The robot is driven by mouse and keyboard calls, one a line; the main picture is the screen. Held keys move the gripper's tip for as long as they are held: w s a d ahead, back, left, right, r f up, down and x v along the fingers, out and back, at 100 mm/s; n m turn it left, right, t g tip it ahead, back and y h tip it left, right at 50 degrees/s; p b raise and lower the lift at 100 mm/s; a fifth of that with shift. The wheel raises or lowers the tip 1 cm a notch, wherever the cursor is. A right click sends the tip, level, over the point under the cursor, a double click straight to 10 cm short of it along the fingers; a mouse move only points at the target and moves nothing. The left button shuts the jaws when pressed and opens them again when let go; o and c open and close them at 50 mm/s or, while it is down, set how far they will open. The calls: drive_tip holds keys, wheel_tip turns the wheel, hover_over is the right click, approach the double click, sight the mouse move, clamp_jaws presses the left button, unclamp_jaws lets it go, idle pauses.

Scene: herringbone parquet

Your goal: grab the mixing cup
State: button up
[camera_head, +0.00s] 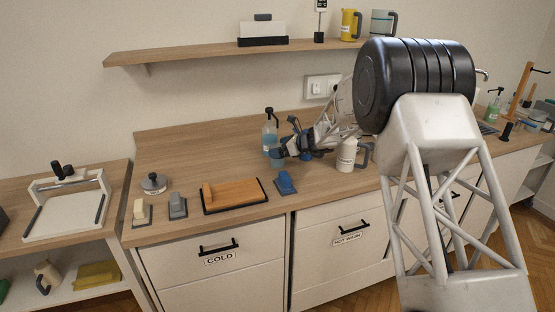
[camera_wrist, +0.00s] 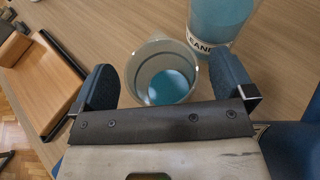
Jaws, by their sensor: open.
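The mixing cup, a small clear cup with blue liquid in it, stands upright on the wooden counter. In the wrist view the cup (camera_wrist: 160,72) lies between the two dark blue fingers of my gripper (camera_wrist: 162,68), with a gap on both sides. In the head view the cup (camera_head: 277,161) shows just left of my gripper (camera_head: 286,149), in front of a pump bottle. My gripper is open and holds nothing. The arm's links hide part of the counter behind the gripper.
The blue-filled pump bottle (camera_head: 270,130) stands close behind the cup; its lettered label shows in the wrist view (camera_wrist: 217,20). A wooden block on a dark-edged board (camera_head: 234,194) and a blue block (camera_head: 285,183) lie nearer the front edge. A white jug (camera_head: 346,156) stands to the right.

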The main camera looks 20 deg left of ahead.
drive_tip(key=shift+a+f, duration=0.2)
drive_tip(key=shift+a, duration=0.3)
drive_tip(key=shift+c, duration=0.5)
drive_tip(key=c, duration=0.9)
drive_tip(key=shift+r, duration=0.15)
drive_tip(key=shift+r, duration=0.45)
drive_tip(key=d, duration=1)
drive_tip(key=d+r, duration=0.1)
drive_tip(key=d, duration=1)
drive_tip(key=d+r, duration=0.1)
drive_tip(key=d, duration=1)
drive_tip(key=shift+r, duration=0.15)
